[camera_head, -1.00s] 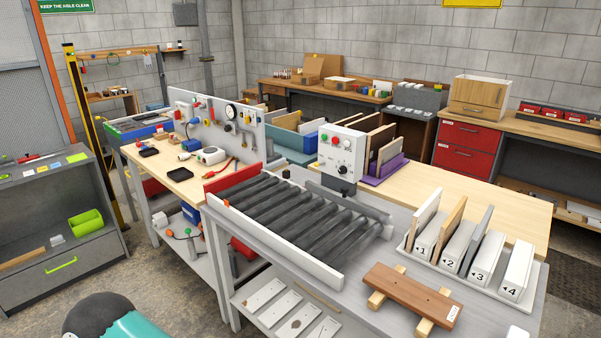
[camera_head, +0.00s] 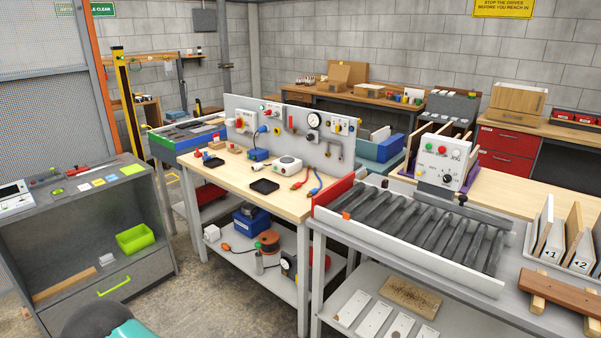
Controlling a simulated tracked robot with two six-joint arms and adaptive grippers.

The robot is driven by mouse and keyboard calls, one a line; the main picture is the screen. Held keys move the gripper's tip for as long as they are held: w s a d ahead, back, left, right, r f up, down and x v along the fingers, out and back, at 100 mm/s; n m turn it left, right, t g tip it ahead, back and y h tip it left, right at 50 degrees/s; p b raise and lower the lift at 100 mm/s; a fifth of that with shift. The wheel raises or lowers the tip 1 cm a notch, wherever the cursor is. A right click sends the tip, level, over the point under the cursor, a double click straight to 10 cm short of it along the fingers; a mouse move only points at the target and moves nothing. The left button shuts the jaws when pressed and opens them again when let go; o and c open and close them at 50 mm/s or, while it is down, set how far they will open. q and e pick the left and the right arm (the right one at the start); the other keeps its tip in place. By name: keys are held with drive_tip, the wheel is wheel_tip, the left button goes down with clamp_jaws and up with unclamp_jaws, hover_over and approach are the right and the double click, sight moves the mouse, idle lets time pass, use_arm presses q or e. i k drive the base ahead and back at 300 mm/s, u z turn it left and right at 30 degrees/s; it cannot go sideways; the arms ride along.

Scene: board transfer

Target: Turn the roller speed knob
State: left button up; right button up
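A white control box (camera_head: 437,163) stands behind the roller conveyor (camera_head: 420,225) at the right. Its face carries a red button (camera_head: 429,147), a green button (camera_head: 441,149), a round white dial (camera_head: 456,154) and a black knob (camera_head: 446,178) low on the panel. The print on the box is too small to read. Neither of my grippers shows. Only a dark rounded part and a teal part of my own body show at the bottom left edge, far from the box.
A wooden-topped bench (camera_head: 235,182) with a tool panel, cables and small parts stands left of the conveyor. A rack of numbered boards (camera_head: 585,262) is at the right edge. Bare floor shows between shelf and bench.

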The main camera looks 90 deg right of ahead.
sight(447, 178)
drive_tip(key=u, duration=0.2)
drive_tip(key=i, duration=0.75)
drive_tip(key=z, duration=3.95)
drive_tip(key=i, duration=1.1)
drive_tip(key=u, duration=0.1)
